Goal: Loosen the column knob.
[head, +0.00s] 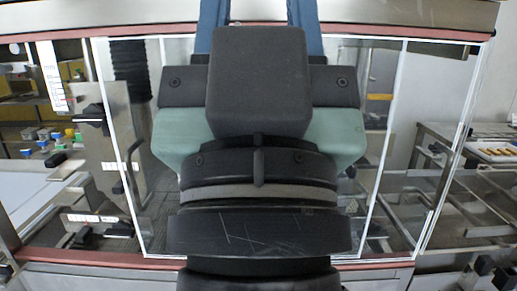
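My gripper (259,22) fills the middle of the head view, pointing away from me. Its two blue fingers stand well apart at the top edge, with no object visible between them; their tips are cut off. The dark wrist, a black block and a green hand body hide much of what lies behind. I cannot tell which part is the column knob. A black knob-like part (92,113) shows at left beside a metal plate, and another dark part (83,236) is low at left. The gripper is apart from both in the picture.
Clear panels with pale edges (385,150) and a red-edged frame (215,263) surround the arm. A metal beam (110,17) crosses the top. A black ribbed bellows (130,68) stands at left. Colored buttons (57,147) are farther left. A tray (495,151) with brown pieces is at right.

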